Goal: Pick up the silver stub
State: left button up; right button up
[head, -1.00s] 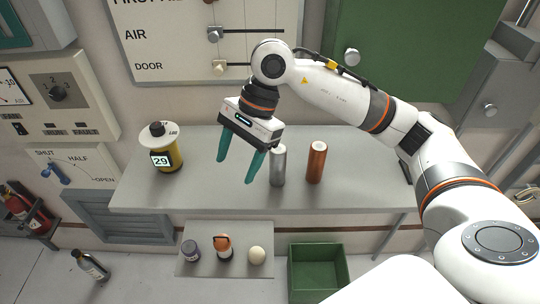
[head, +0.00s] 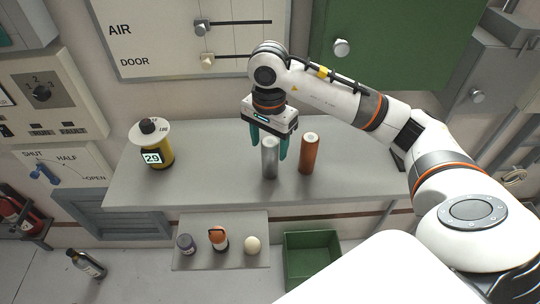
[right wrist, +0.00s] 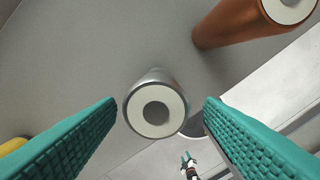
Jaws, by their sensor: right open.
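The silver stub (head: 269,160) stands upright on the grey shelf (head: 220,185), left of a copper stub. My right gripper (head: 269,150) is open, pointing down, with its teal fingers at the height of the stub's upper part and slightly behind it in the head view. In the right wrist view the silver stub (right wrist: 156,106) shows its pale ringed top between the two open fingers (right wrist: 160,128), with a gap on each side. Nothing is held.
The copper stub (head: 309,154) stands close on the right. A yellow device (head: 155,146) reading 29 stands at the shelf's left. Below are a small ledge (head: 200,260) with several small items and a green bin (head: 313,260). The shelf's middle left is clear.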

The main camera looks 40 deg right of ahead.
aim_at(270, 159)
jog(key=f, duration=0.1)
jog(key=f+p, duration=0.1)
jog(key=f, duration=0.1)
jog(key=shift+w+d+f+p, duration=0.2)
jog(key=shift+d+f+p, duration=0.1)
jog(key=shift+p, duration=0.05)
jog(key=shift+f, duration=0.4)
jog(key=shift+c, duration=0.3)
jog(key=c, duration=1.1)
jog(key=shift+r, duration=0.1)
